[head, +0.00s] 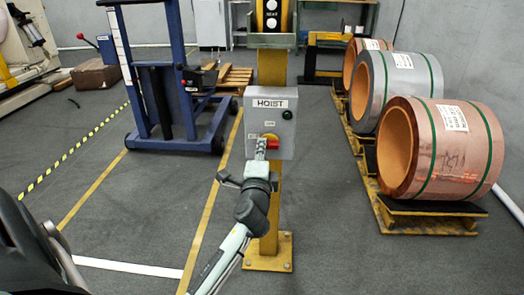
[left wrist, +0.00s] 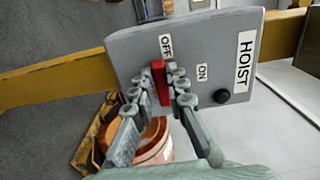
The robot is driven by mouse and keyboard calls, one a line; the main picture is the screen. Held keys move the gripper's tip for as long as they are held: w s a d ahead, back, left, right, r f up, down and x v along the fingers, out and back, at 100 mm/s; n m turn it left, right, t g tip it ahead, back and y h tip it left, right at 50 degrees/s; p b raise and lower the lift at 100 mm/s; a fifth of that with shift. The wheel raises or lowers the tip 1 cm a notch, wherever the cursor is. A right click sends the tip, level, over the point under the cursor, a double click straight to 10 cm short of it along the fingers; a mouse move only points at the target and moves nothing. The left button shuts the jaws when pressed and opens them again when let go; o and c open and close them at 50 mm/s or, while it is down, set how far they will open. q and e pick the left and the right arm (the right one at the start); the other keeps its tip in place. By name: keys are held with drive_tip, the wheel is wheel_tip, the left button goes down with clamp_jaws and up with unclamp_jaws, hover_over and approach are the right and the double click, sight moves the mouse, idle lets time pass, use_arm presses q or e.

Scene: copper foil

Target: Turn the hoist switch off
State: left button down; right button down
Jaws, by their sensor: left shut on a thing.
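The grey hoist control box (head: 284,107) is fixed to a yellow post and bears a HOIST label. Its red switch handle (head: 273,143) sits low on the front face. My left gripper (head: 261,147) reaches the handle from below in the head view. In the left wrist view, the fingers of my left gripper (left wrist: 162,88) are shut on the red handle (left wrist: 158,72), one on each side. The handle's visible end points toward the OFF label (left wrist: 166,45); the ON label (left wrist: 202,72) lies to its right. The fingers hide part of the handle. My right gripper is not in view.
A green lamp (head: 287,115) is on the box. Copper foil coils (head: 428,150) stand on pallets to the right. A blue lift frame (head: 183,80) stands behind left. The post's yellow base plate (head: 268,262) is bolted to the floor. The floor at left is mostly clear.

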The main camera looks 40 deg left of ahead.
use_arm(q)
drive_tip(key=c, duration=1.5)
unclamp_jaws()
drive_tip(key=shift+c, duration=0.2)
drive_tip(key=v, duration=1.2)
drive_tip(key=shift+s+a+f, duration=0.1)
